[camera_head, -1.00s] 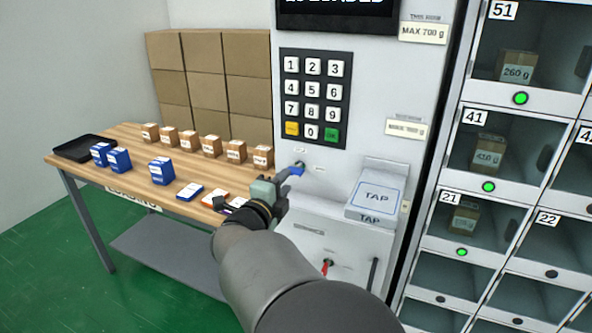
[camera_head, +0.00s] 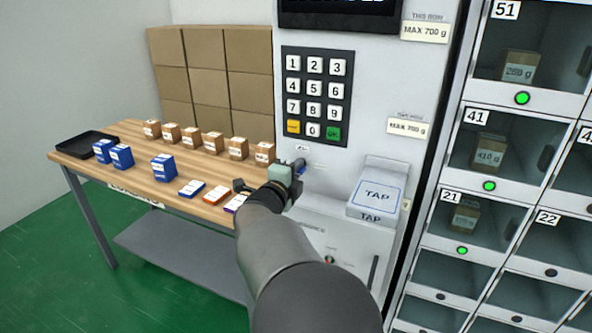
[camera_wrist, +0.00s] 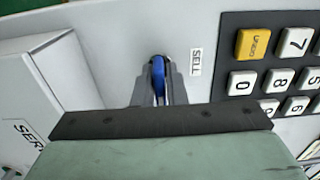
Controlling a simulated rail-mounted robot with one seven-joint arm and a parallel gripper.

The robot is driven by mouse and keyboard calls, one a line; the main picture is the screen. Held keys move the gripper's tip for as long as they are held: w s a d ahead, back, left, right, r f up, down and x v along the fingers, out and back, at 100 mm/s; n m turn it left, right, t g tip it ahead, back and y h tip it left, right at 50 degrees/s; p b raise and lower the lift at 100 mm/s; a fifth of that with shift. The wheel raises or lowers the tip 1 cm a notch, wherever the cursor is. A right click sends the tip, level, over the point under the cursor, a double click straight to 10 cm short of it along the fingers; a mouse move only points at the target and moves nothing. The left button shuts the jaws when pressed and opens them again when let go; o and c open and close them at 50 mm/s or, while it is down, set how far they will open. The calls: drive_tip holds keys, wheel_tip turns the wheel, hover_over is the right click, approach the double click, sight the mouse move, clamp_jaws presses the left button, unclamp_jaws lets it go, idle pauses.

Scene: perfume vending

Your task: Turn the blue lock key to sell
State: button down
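The blue lock key (camera_wrist: 158,77) sits in the machine's front panel, with the SELL label (camera_wrist: 196,62) beside it in the wrist view. My gripper (camera_wrist: 160,88) has one finger on each side of the key, with hardly any gap, and appears shut on it. In the head view my gripper (camera_head: 297,174) is at the key (camera_head: 301,166), below the keypad (camera_head: 317,97). My arm and gripper partly hide the key there. In the wrist view the key's long side runs up and down the picture, so it does not point at the SELL label.
The TAP reader (camera_head: 375,196) juts out right of the key. Lockers (camera_head: 490,180) stand farther right, some holding boxes. A wooden table (camera_head: 135,177) with small boxes and a black tray (camera_head: 86,146) is at left. A service panel (camera_wrist: 40,75) lies close to the gripper.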

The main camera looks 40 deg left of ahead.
drive_tip(key=shift+n, duration=0.4)
drive_tip(key=n+p, duration=0.3)
drive_tip(key=n, duration=0.1)
drive_tip(key=shift+r+n, duration=0.1)
drive_tip(key=shift+n, duration=0.3)
drive_tip(key=n+p, duration=0.4)
drive_tip(key=n, duration=0.2)
drive_tip(key=n+p, duration=0.2)
drive_tip(key=n, duration=0.1)
drive_tip(key=shift+n, duration=0.4)
drive_tip(key=shift+n+p, duration=0.7)
drive_tip(key=shift+n, duration=0.5)
drive_tip(key=shift+f, duration=0.2)
drive_tip(key=c, duration=1.5)
unclamp_jaws()
